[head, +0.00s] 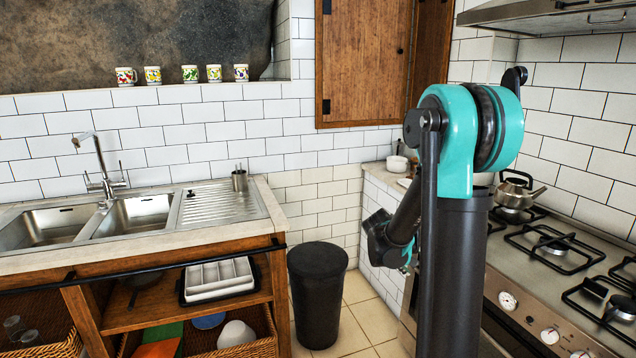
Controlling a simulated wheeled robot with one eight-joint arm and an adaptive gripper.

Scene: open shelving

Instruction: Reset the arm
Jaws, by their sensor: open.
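My arm (462,270) rises in the right half of the head view, with a dark upright link and a large teal joint (460,120) at its top. From this joint a dark link runs down and to the left to a bent dark wrist part (378,238) with a little teal on it. Beyond that bend the arm passes behind the upright link. I cannot make out any fingers, and nothing held shows.
A stove (545,290) with a kettle (516,190) stands to the right, close behind my arm in the picture. A black bin (318,295) stands on the floor left of my arm. A sink counter (140,247) with open shelves below fills the left.

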